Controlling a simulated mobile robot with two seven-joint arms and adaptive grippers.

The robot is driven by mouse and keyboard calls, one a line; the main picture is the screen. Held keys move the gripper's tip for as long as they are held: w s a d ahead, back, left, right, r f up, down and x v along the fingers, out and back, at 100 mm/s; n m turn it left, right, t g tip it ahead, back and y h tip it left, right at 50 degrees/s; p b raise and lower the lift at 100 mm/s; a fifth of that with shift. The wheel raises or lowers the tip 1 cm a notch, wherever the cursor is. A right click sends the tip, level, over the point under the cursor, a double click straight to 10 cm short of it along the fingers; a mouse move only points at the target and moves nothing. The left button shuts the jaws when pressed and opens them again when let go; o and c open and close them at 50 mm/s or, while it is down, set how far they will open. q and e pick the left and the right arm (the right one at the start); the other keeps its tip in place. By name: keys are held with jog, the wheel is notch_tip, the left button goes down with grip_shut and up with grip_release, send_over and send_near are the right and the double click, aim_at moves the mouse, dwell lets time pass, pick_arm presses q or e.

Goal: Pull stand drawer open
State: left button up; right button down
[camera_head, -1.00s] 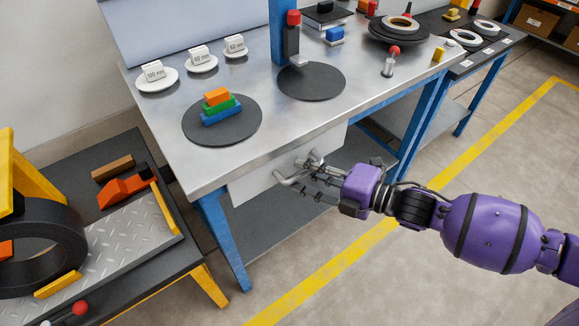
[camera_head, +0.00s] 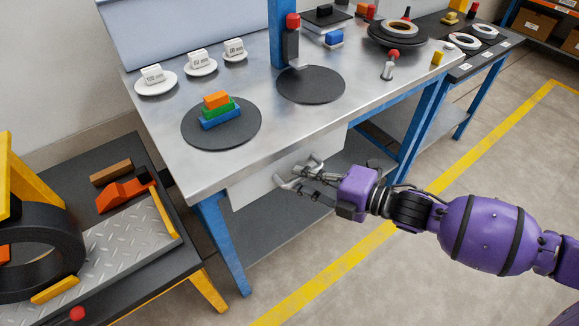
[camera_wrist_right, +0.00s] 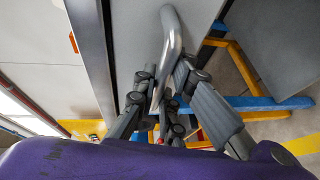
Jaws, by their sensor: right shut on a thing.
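The stand drawer (camera_head: 252,188) is a light grey front under the near edge of the metal-topped stand. Its bar handle (camera_head: 289,183) is grey metal; it also shows in the right wrist view (camera_wrist_right: 171,45). My right gripper (camera_head: 306,181) reaches in from the right, with its fingers at the handle. In the right wrist view its fingers (camera_wrist_right: 160,93) are closed around the handle bar, one on each side. The drawer front looks about level with the table edge; any gap is too small to tell. My left gripper is not in view.
The steel tabletop (camera_head: 265,130) holds a dark disc with coloured blocks (camera_head: 220,112), an empty dark disc (camera_head: 310,85) and labelled white blocks. A low black bench (camera_head: 110,255) with a large black coil stands at left. Open floor lies in front, right.

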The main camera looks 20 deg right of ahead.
jog(key=s+d+p, duration=0.4)
jog(key=s+p, duration=0.1)
jog(key=s, duration=0.7)
jog(key=s+d+p, duration=0.4)
jog(key=s+p, duration=0.1)
jog(key=s, duration=0.6)
jog(key=shift+s+d+r+p, duration=0.15)
jog(key=shift+s+d+p, duration=0.2)
jog(key=c, duration=1.2)
grip_release()
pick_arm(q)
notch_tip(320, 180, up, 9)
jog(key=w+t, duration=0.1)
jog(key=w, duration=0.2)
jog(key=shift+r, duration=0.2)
pick_arm(e)
jog(key=shift+o, duration=0.2)
jog(key=shift+s, duration=0.1)
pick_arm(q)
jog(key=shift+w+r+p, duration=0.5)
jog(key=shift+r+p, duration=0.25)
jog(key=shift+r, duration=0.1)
pick_arm(e)
jog(key=shift+v, duration=2.95)
